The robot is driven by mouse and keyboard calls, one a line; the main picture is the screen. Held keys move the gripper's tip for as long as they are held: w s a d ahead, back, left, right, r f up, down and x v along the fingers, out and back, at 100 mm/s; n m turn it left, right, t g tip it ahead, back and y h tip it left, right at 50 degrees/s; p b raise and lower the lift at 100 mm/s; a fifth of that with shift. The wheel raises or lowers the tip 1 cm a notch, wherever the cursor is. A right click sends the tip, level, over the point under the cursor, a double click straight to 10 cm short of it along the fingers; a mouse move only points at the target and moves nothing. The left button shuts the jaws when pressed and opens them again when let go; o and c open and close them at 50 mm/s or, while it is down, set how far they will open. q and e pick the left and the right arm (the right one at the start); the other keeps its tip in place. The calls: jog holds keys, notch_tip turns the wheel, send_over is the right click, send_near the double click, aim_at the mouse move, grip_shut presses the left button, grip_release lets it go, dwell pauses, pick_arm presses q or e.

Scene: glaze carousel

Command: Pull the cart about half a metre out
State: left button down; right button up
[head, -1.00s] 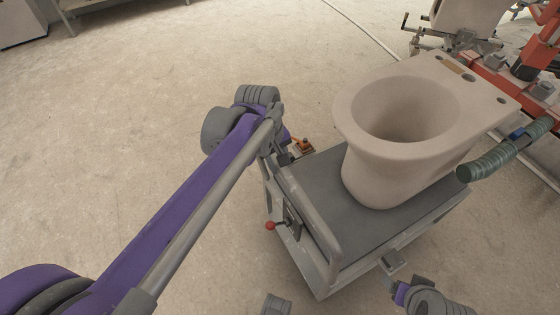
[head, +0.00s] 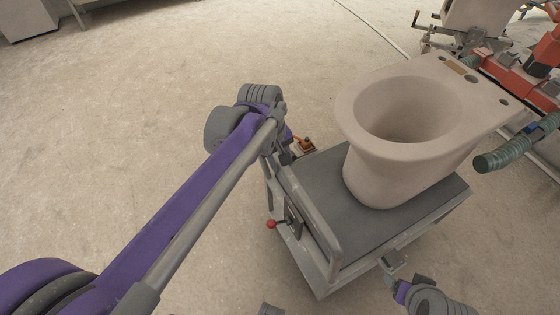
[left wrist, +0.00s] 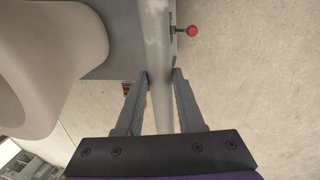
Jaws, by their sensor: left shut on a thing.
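The cart has a dark grey deck (head: 340,225) and a pale tubular handle (head: 318,225) along its left end. The handle also runs upright through the left wrist view (left wrist: 157,45). A beige toilet bowl (head: 375,170) stands upright on the deck. My left gripper (head: 283,148) is at the far end of the handle. In the left wrist view its fingers (left wrist: 160,78) lie on either side of the bar, shut on it. My right gripper (head: 393,264) shows only in part by the near edge of the cart; its jaws are unclear.
A red-knobbed lever (head: 271,224) sticks out from the cart's handle end. A red machine (head: 520,75) with a green ribbed hose (head: 503,155) stands beyond the cart at right. The floor (head: 160,120) to the left is clear.

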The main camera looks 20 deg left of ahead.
pick_arm(q)
jog(key=c, duration=0.5)
grip_release()
jog(key=shift+s, duration=0.1)
jog(key=shift+r, duration=0.1)
jog(key=r, duration=0.3)
jog(key=s+a+r, duration=0.1)
jog(key=r, duration=0.6)
jog(key=shift+s+a+r+p, duration=0.2)
jog(key=shift+s+p, duration=0.15)
jog(key=shift+p, duration=0.05)
jog(key=s+f+m+t, duration=0.1)
jog(key=s+f+m, duration=0.2)
jog(key=s+f, duration=0.1)
jog(key=s+d+f+m+t+y, duration=0.1)
jog(key=s+f+m, duration=0.3)
jog(key=f, duration=0.1)
jog(key=s+d+f+m+t+p, duration=0.1)
jog(key=s+f+m, duration=0.2)
jog(key=s+f, duration=0.1)
jog(key=shift+s+d+f+t, duration=0.15)
jog(key=shift+f, duration=0.3)
jog(key=shift+s+d+f+t, duration=0.1)
jog(key=shift+s+f+t, duration=0.05)
jog(key=shift+f, duration=0.25)
